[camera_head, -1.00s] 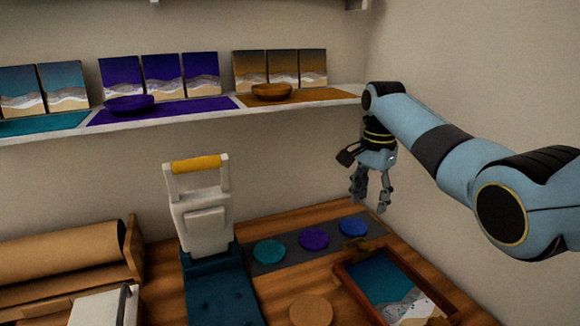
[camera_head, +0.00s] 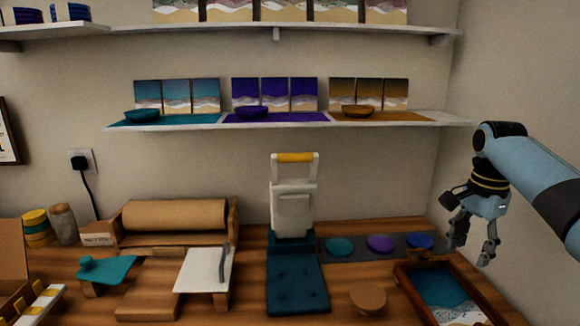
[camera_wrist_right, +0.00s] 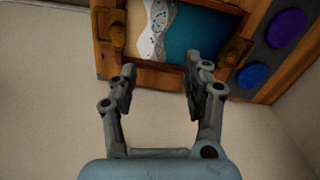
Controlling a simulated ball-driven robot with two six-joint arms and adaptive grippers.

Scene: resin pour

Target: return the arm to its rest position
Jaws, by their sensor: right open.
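My right gripper (camera_head: 471,250) hangs from my right arm at the right side of the head view, fingers pointing down. It is open and empty, in front of the wall at the bench's right end. In the right wrist view its two fingers (camera_wrist_right: 160,90) are spread apart with nothing between them. Beyond them shows the wooden-framed resin picture (camera_wrist_right: 190,42) with blue and sandy bands, which also lies at the bench's right front in the head view (camera_head: 440,292). My left gripper is not in view.
Teal, purple and blue discs (camera_head: 381,243) lie on a grey strip (camera_head: 361,256). A press with a yellow handle (camera_head: 293,205) stands mid-bench. A shelf (camera_head: 300,124) holds bowls and picture panels. A white board (camera_head: 204,270), a brown roll (camera_head: 175,214) and a round wooden disc (camera_head: 367,297) are on the bench.

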